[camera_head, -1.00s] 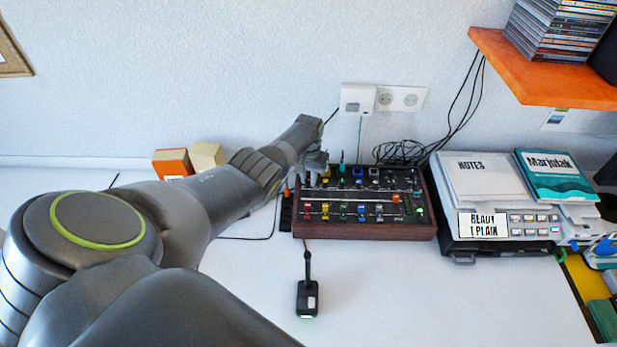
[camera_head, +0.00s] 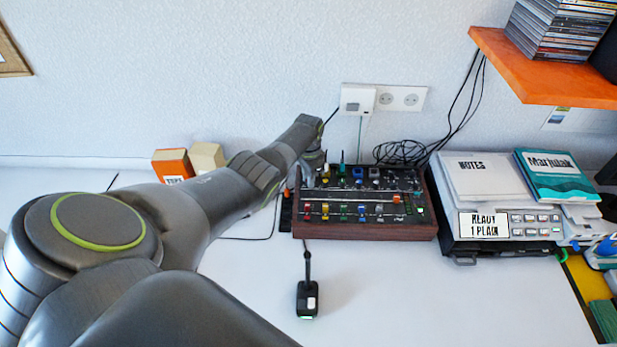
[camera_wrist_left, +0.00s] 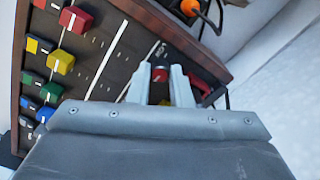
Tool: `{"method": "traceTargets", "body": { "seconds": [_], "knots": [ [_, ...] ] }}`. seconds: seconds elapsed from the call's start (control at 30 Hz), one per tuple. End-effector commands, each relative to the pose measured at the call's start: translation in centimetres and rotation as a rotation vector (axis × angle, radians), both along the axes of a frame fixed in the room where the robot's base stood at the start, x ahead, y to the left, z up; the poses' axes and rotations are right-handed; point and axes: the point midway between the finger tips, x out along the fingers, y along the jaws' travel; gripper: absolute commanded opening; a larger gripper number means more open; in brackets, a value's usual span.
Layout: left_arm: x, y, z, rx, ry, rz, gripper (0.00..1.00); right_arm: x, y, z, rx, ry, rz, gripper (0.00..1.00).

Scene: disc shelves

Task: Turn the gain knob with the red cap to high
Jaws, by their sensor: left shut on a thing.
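The mixer (camera_head: 365,231) is a dark panel in a wooden case with rows of coloured caps, on the white desk. My left gripper (camera_head: 312,180) is over its back left corner. In the left wrist view, my left gripper (camera_wrist_left: 163,82) points down at the panel, its two fingers shut around a red-capped knob (camera_wrist_left: 160,74), which shows between them. The knob's pointer and setting are hidden by the fingers. Another red cap (camera_wrist_left: 75,19) and yellow, green and blue caps show to the left in the wrist view. My right gripper is not in view.
A black plug-like device (camera_head: 307,298) on a cable lies in front of the mixer. A grey machine (camera_head: 500,245) with notes and a book stands to the right. Small boxes (camera_head: 173,164) stand behind my left arm.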

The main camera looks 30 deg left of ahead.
Motion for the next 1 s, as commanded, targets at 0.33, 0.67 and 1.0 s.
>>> {"method": "traceTargets", "body": {
  "seconds": [0.33, 0.67, 1.0],
  "knots": [
    [0.11, 0.02, 0.10, 0.000, -0.004, -0.031, 0.00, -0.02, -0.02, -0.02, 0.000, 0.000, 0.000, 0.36],
    [0.10, 0.02, 0.10, 0.000, -0.004, -0.029, 0.32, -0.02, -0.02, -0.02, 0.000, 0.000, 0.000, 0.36],
    [0.05, 0.07, 0.05, 0.001, -0.002, -0.029, 0.40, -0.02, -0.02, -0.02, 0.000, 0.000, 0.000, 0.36]
  ]
}}
